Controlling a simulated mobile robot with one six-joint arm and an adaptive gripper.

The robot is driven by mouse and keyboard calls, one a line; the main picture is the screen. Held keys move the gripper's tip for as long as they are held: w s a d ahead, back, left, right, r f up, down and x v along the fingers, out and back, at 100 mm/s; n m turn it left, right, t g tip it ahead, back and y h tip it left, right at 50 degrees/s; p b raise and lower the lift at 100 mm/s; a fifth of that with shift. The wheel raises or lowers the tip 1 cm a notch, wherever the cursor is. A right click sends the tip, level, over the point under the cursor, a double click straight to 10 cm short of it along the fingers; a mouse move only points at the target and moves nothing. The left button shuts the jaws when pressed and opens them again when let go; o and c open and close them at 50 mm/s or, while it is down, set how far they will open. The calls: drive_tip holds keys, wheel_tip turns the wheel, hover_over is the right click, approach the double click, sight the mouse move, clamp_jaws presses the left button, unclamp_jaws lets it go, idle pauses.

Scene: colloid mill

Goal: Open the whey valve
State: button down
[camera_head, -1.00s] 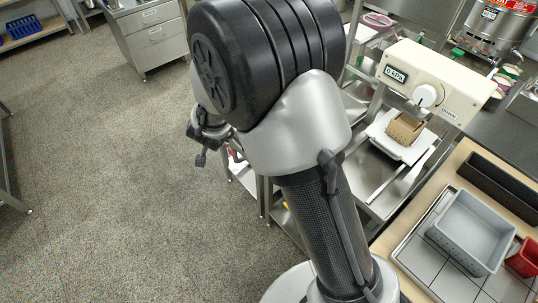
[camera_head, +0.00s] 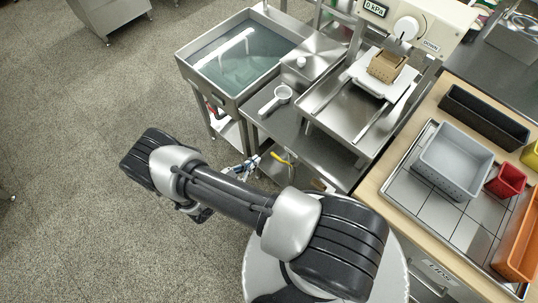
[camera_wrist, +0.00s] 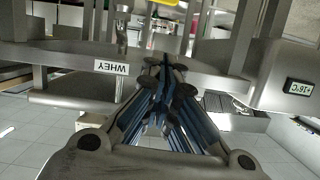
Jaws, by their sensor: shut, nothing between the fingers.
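The WHEY label (camera_wrist: 113,67) appears upside down on a grey metal rail in the wrist view. A metal pipe fitting (camera_wrist: 122,28) stands beside it. A yellow piece (camera_wrist: 174,3), cut off by the top edge, may be the valve's handle. In the head view a yellow handle (camera_head: 281,159) shows low beside the steel bench. My gripper (camera_wrist: 165,64) is shut and empty, its blue fingers together, apart from the yellow piece. In the head view my gripper (camera_head: 244,168) is small, left of the yellow handle. The valve body is not clear.
A press (camera_head: 415,25) stands at the right. A temperature display (camera_wrist: 299,87) shows in the wrist view.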

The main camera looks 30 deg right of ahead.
drive_tip(key=shift+s+d+f, duration=0.1)
drive_tip(key=shift+s+d, duration=0.1)
drive_tip(key=shift+s, duration=0.25)
drive_tip(key=shift+d, duration=0.1)
drive_tip(key=b, duration=0.3)
hover_over(273, 155)
drive_tip(key=s, duration=0.2)
wheel_tip(273, 155, down, 3)
drive_tip(key=f, duration=0.1)
drive_tip(key=a+f+b, duration=0.1)
drive_tip(key=shift+a+f, duration=0.15)
drive_tip(key=shift+f, duration=0.15)
drive_tip(key=shift+w+f, duration=0.1)
drive_tip(key=shift+f, duration=0.35)
drive_tip(key=shift+f, duration=0.1)
